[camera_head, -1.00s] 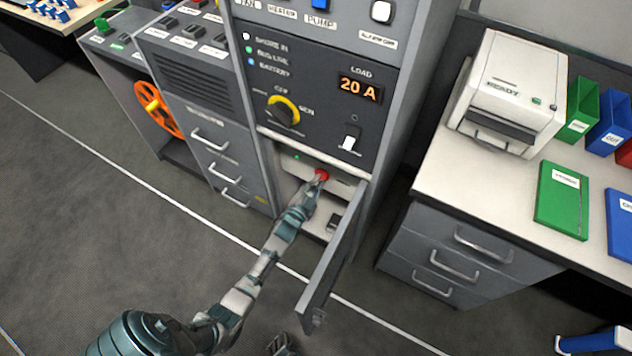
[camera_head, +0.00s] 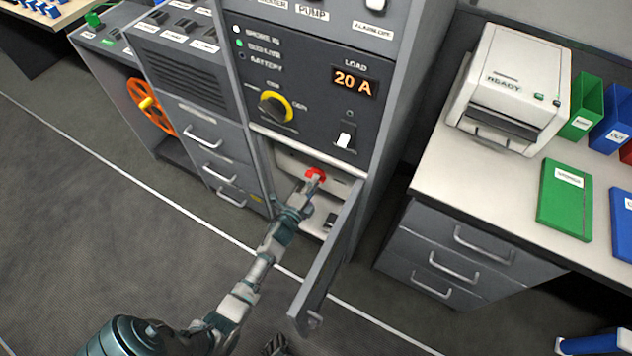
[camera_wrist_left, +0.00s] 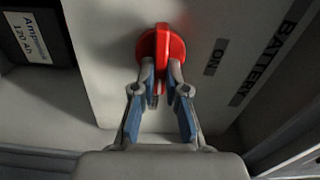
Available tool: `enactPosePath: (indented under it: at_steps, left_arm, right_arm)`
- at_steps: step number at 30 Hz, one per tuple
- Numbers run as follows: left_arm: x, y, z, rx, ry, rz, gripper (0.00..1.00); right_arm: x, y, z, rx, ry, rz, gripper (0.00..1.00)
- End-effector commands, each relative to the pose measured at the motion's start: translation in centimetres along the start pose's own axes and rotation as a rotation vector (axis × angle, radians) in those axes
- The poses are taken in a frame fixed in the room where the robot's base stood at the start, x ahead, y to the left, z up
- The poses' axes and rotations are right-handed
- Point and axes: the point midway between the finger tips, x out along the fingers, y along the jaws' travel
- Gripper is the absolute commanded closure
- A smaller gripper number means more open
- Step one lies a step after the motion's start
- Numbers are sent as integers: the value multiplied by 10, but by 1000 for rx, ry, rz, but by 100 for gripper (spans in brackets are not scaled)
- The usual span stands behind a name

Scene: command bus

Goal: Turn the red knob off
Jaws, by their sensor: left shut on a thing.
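The red knob (camera_head: 316,175) sits on a light panel inside the open lower compartment of the tall grey cabinet (camera_head: 390,110). The wrist view shows the knob (camera_wrist_left: 161,45) as a round red disc with a raised grip bar, upright in that picture. The words ON and BATTERY are printed to its right. My left gripper (camera_wrist_left: 161,75) is shut on the bar, one finger on each side. In the head view my left gripper (camera_head: 311,184) covers the knob's lower part. A dark piece (camera_head: 276,346) at the bottom edge may be my right gripper; its jaws cannot be made out.
The compartment's door (camera_head: 328,262) hangs open just right of my left arm. Above is a panel with a yellow-ringed dial (camera_head: 275,105) and a 20 A display (camera_head: 353,81). A desk with a printer (camera_head: 510,85) stands at right. The floor at left is clear.

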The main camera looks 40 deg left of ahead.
Motion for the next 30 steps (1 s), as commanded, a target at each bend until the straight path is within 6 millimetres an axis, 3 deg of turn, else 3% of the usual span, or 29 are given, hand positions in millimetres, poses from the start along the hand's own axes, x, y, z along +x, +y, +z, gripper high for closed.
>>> enactPosePath:
  at_steps: [1,23,24,26,27,30]
  left_arm:
    - [-2,8,-3,18,3,11,100]
    - [-3,10,-4,102,6,14,100]
    - [-3,10,-5,102,6,14,83]
    - [-3,10,-4,103,6,13,68]
    - [-2,9,-4,102,6,12,62]
    - [-2,7,-3,102,4,9,62]
  right_arm:
    - [-1,0,2,0,0,0,100]
    - [1,1,2,-1,11,-4,100]
    - [1,1,2,-1,10,-4,100]
    - [1,1,3,0,9,-4,100]
    - [0,1,3,0,8,-3,100]
    - [0,1,3,0,5,-3,100]
